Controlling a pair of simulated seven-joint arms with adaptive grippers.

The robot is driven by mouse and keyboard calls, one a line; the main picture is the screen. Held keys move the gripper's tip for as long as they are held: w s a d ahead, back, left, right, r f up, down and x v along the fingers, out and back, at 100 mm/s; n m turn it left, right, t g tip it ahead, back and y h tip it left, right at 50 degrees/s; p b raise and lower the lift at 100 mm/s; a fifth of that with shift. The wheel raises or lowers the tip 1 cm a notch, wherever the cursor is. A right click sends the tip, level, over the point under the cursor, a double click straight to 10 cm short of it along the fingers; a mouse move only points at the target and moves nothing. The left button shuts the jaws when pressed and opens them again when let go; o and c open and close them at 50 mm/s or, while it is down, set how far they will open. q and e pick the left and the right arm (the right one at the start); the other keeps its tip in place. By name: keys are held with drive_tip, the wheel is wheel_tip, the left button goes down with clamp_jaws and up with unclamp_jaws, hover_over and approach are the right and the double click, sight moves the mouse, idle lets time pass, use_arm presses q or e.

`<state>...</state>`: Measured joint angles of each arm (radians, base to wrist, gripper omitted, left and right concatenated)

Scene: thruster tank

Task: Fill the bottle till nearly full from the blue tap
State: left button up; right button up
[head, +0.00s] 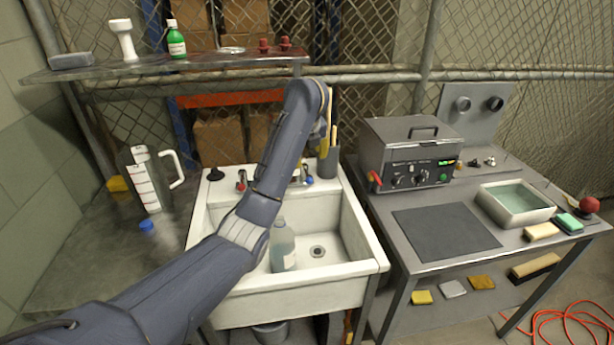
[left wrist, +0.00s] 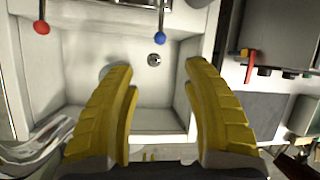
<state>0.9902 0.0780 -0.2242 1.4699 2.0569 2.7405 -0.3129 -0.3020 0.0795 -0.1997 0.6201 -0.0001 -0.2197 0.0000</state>
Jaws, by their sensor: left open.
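A translucent bottle (head: 283,248) with a pale label stands upright in the white sink (head: 343,279), left of the drain. My arm hides part of its top, and I cannot tell its fill level. The blue tap knob (head: 309,181) is at the sink's back edge; it also shows in the left wrist view (left wrist: 160,38). I see no running water. My left gripper (head: 325,147) is above the back right of the sink, near the blue knob. Its yellow fingers are open and empty in the left wrist view (left wrist: 160,68). My right gripper is out of view.
A red tap knob (head: 241,186) is left of the blue one. A measuring jug (head: 148,181) and a blue cap (head: 147,226) are on the left counter. A dark brush holder (head: 328,161) is behind the sink. A heater box (head: 410,150) stands on the right table.

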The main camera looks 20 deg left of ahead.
sight(309, 179)
use_arm(q)
drive_tip(key=x, duration=1.6)
drive_tip(key=shift+o, duration=0.2)
clamp_jaws()
